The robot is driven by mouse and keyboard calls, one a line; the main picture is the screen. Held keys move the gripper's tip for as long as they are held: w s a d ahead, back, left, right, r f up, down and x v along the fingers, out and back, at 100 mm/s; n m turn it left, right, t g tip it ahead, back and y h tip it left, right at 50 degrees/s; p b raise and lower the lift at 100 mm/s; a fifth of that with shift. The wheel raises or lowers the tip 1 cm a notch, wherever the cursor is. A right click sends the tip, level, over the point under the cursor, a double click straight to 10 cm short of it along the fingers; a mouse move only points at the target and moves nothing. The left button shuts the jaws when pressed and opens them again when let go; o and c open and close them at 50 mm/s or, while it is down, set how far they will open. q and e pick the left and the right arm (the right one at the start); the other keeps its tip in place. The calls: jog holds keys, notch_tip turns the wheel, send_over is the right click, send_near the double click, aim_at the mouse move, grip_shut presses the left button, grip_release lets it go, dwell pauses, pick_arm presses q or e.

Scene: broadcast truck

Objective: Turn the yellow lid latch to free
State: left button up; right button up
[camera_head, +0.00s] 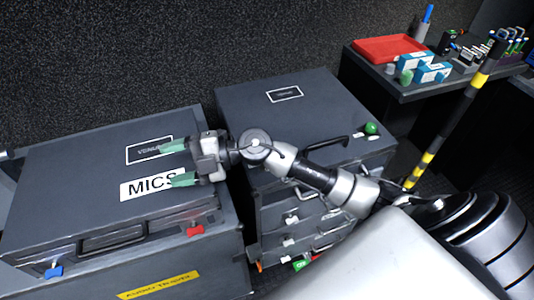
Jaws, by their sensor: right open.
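My right gripper (176,163) reaches in from the right over the lid of the dark grey MICS case (75,165). Its two green-tipped fingers are apart, with nothing seen between them. The fingers overlap the white MICS label and the outlined label behind it; I cannot tell whether they touch the lid. On the front of this case are a blue latch (53,272) and a red latch (194,230), with a handle between them. I do not see a clearly yellow latch in this view. My left gripper is not in view.
A second grey case (300,100) with a green knob (372,128) stands to the right, above drawers with white tags. A yellow strip label (160,284) is on the lower left case. A side table holds a red tray (388,48) and small boxes. A yellow-black pole (450,120) leans nearby.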

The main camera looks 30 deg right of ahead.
jog(key=d+f+g+h, duration=0.1)
jog(key=h, duration=0.1)
jog(key=w+d+f+n+g+h, duration=0.1)
jog(key=d+f+h, duration=0.1)
jog(key=d+f+g+h, duration=0.1)
jog(key=d, duration=0.1)
jog(key=shift+w+d+f+n+g+h, duration=0.25)
jog(key=shift+w+f+n+g+h, duration=0.05)
jog(key=shift+f+h, duration=0.1)
jog(key=w+d+m+g+h, duration=0.3)
jog(key=d+h, duration=0.7)
jog(key=d, duration=0.9)
jog(key=shift+m, duration=0.4)
jog(key=f, duration=0.3)
jog(key=s+f+p, duration=0.1)
jog(key=f, duration=0.7)
jog(key=shift+s, duration=0.15)
jog(key=c, duration=0.9)
jog(key=shift+c, duration=0.2)
